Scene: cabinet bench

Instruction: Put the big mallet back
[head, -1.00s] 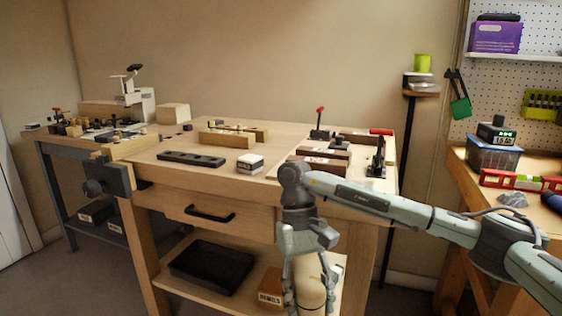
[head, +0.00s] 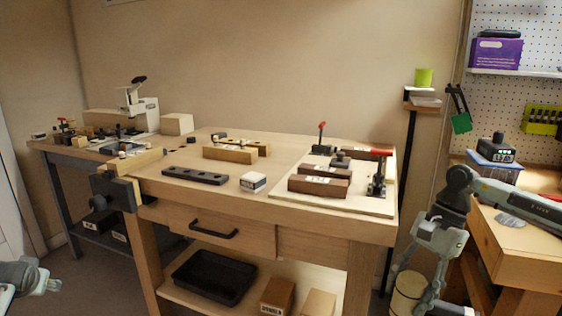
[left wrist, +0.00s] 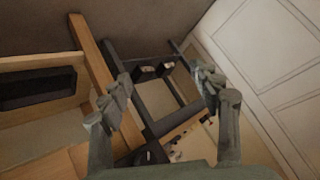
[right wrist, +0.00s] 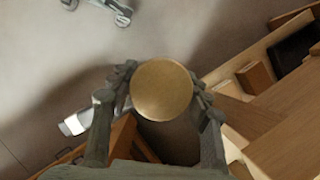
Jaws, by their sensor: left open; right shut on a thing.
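My right gripper (head: 412,290) is at the lower right of the head view, right of the workbench. It is shut on a pale, round-bodied wooden piece (head: 405,294), which I take to be the big mallet. In the right wrist view its round tan end face (right wrist: 162,90) sits between the fingers (right wrist: 160,88); its handle is hidden. My left gripper (left wrist: 165,86) is open and empty in the left wrist view. Part of my left arm shows at the lower left of the head view.
The workbench (head: 240,200) holds a dark slotted block (head: 195,175), a white-topped block (head: 253,181) and clamps on a board (head: 335,200). A black tray (head: 213,277) lies on its lower shelf. A thin stand (head: 410,160) and a second bench (head: 520,250) are at the right.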

